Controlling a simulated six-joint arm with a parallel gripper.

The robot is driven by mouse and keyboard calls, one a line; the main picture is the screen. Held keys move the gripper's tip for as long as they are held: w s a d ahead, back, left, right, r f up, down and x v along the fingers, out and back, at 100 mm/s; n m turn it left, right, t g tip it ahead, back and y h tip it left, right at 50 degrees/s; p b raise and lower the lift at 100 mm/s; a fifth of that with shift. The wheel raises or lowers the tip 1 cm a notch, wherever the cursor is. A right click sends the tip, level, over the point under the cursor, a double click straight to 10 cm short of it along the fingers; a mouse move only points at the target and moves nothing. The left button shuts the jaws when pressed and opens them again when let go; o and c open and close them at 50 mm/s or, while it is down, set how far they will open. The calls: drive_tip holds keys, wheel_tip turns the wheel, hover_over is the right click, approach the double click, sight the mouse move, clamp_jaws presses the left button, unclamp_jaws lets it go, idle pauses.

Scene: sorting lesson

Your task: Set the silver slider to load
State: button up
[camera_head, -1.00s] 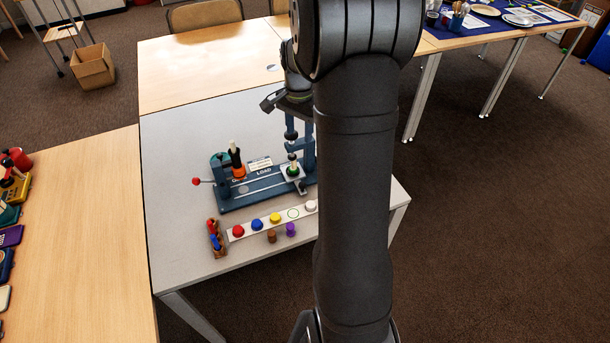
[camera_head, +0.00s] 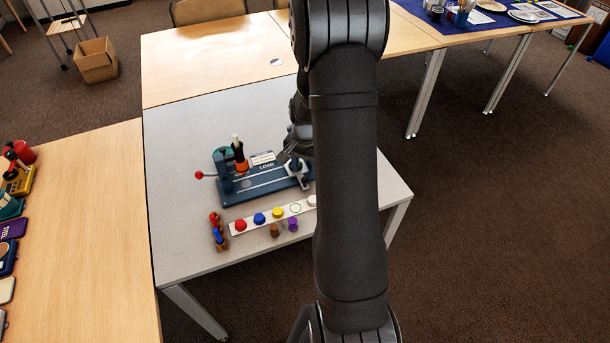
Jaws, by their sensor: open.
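A blue fixture (camera_head: 245,188) with a lettered base plate stands on the grey table; the word LOAD is readable near its middle. A silver slider (camera_head: 304,181) shows in part at the right end of the plate, beneath my gripper. My gripper (camera_head: 290,156) is low over that right end, and my dark arm hides much of it. Its jaws are open. Whether a finger touches the slider cannot be made out. A black and orange post (camera_head: 239,155) stands toward the left part of the fixture, with a red-knobbed lever (camera_head: 199,175) at its left side.
In front of the fixture lies a white strip (camera_head: 250,225) with red, blue and yellow pieces. A brown piece (camera_head: 274,230) and a purple piece (camera_head: 293,224) stand before it. A small wooden holder (camera_head: 218,234) is at its left. The table's left part is bare.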

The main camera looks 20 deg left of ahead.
sight(299, 171)
drive_tip(key=shift+f, duration=2.1)
clamp_jaws()
drive_tip(key=shift+s, duration=0.1)
